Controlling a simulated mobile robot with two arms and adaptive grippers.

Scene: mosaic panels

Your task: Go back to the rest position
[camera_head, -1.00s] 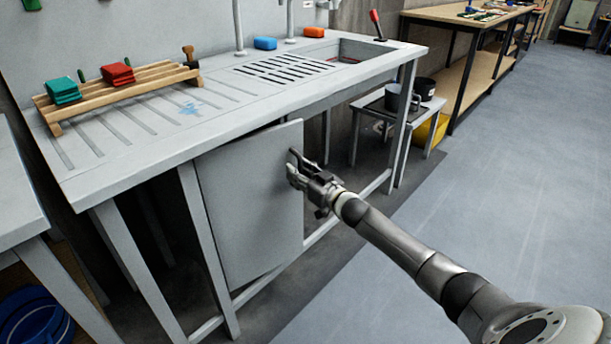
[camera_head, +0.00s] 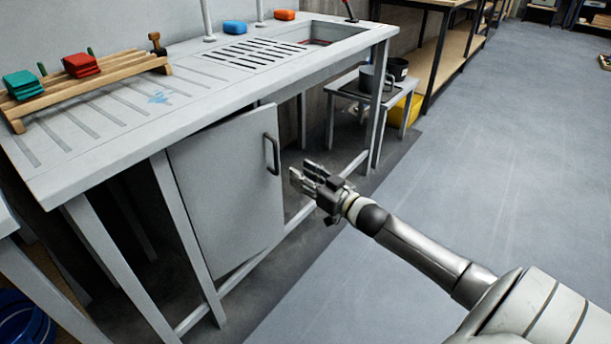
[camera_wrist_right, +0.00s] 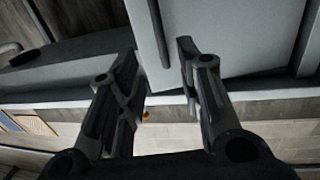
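My right gripper (camera_head: 304,178) is in front of the grey cabinet door (camera_head: 228,185) under the sink bench, to the right of its dark handle (camera_head: 272,154). It is clear of the handle. In the right wrist view its two fingers (camera_wrist_right: 155,58) stand apart with nothing held between them. The door stands partly open, its handle edge swung out from the bench. My left gripper is not in view.
A small table (camera_head: 340,92) with dark pots stands behind. Open floor (camera_head: 480,170) lies to the right.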

